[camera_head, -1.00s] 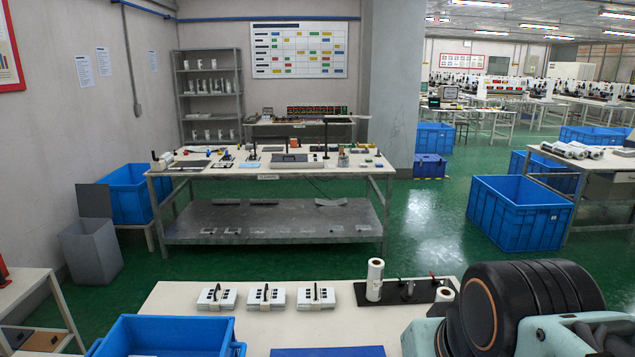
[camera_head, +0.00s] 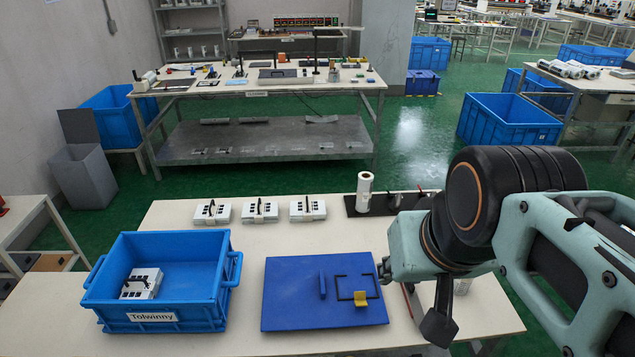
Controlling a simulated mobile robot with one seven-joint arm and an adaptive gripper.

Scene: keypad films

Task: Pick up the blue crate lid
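The blue crate lid (camera_head: 292,306) lies flat on the white table in front, right of the blue crate. It has a raised blue bar (camera_head: 322,285), a dark square outline and a small yellow piece (camera_head: 360,299) on its right part. The open blue crate (camera_head: 158,316) carries a label reading "Tolwinny" and holds a white keypad unit (camera_head: 142,284). My arm reaches in from the right, and its end is at the lid's right side. My gripper's fingers cannot be made out clearly, and nothing is seen held.
Three white keypad units (camera_head: 260,210) stand in a row along the back of the table (camera_head: 246,249). A black strip holds a white roll (camera_head: 364,192) and small tools behind the lid. A workbench (camera_head: 257,91) stands beyond the green floor.

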